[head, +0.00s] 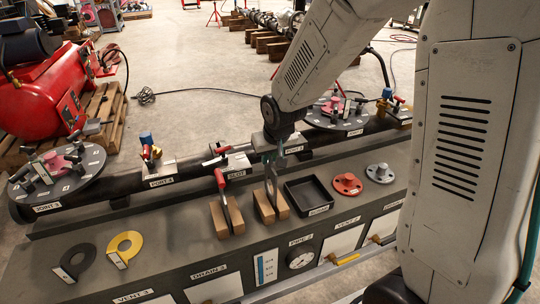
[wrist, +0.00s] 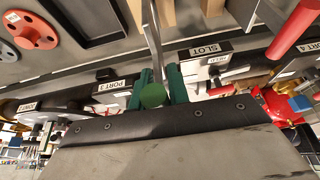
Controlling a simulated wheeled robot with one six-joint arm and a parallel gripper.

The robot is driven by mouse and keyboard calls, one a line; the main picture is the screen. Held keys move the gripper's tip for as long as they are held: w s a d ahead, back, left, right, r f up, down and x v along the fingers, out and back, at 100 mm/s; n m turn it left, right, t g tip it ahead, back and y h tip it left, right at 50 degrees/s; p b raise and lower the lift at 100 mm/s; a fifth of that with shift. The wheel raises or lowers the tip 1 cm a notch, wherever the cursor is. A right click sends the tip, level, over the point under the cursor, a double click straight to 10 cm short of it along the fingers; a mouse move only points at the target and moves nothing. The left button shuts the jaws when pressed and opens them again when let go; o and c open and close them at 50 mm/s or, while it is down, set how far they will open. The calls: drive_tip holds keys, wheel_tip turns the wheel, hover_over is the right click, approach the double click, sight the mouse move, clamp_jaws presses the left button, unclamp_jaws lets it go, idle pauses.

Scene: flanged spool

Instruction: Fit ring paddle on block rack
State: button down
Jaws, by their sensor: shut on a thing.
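My gripper (head: 271,152) points down over the right wooden block pair of the rack (head: 282,205). Its green fingers (wrist: 158,90) are shut on a thin grey paddle (wrist: 154,42). The paddle (head: 271,182) hangs upright, edge-on to both cameras, so its ring shape does not show. Its lower part appears to lie in the gap between the two blocks (wrist: 188,12). I cannot tell whether it rests on the bottom. A second paddle with a red handle (head: 220,180) stands in the left block pair (head: 219,220); the red handle (wrist: 296,28) also shows in the wrist view.
A black tray (head: 308,194), a red flange (head: 346,184) and a grey flange (head: 380,173) lie right of the rack. A yellow ring plate (head: 125,247) and a dark one (head: 74,263) lie left. A black pipe (head: 115,192) with valves runs behind.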

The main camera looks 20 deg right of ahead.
sight(270, 171)
drive_tip(key=shift+f, duration=2.95)
drive_tip(key=c, duration=1.3)
unclamp_jaws()
drive_tip(key=shift+o, duration=0.2)
drive_tip(key=v, duration=0.8)
drive_tip(key=shift+f, duration=0.1)
